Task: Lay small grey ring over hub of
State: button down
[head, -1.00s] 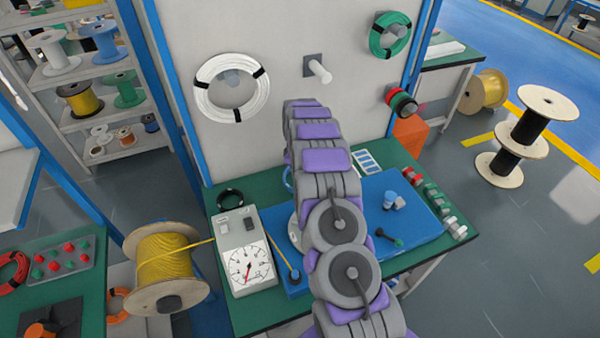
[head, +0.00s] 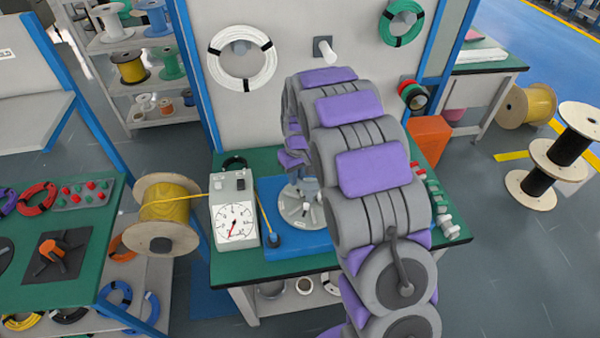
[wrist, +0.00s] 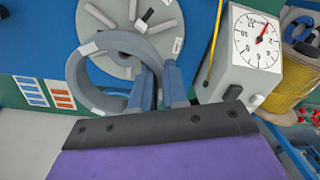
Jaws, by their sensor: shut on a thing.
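In the head view the plate (head: 290,211) sits on the blue board, partly covered by my arm. My gripper and the ring are not clearly seen there.
A meter box (head: 234,210) stands left of the plate, with a yellow cable running past it from a yellow spool (head: 166,212). A white peg (head: 326,50) and coils are on the wall panel behind. The green bench (head: 285,268) is clear along its front.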

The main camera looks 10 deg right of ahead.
jog(key=shift+f+b, duration=0.85)
jog(key=shift+f, duration=1.3)
jog(key=shift+d, duration=0.15)
jog(key=shift+d, duration=0.1)
jog(key=shift+s, duration=0.1)
jog(key=shift+p, duration=0.4)
jog(key=shift+f, duration=0.1)
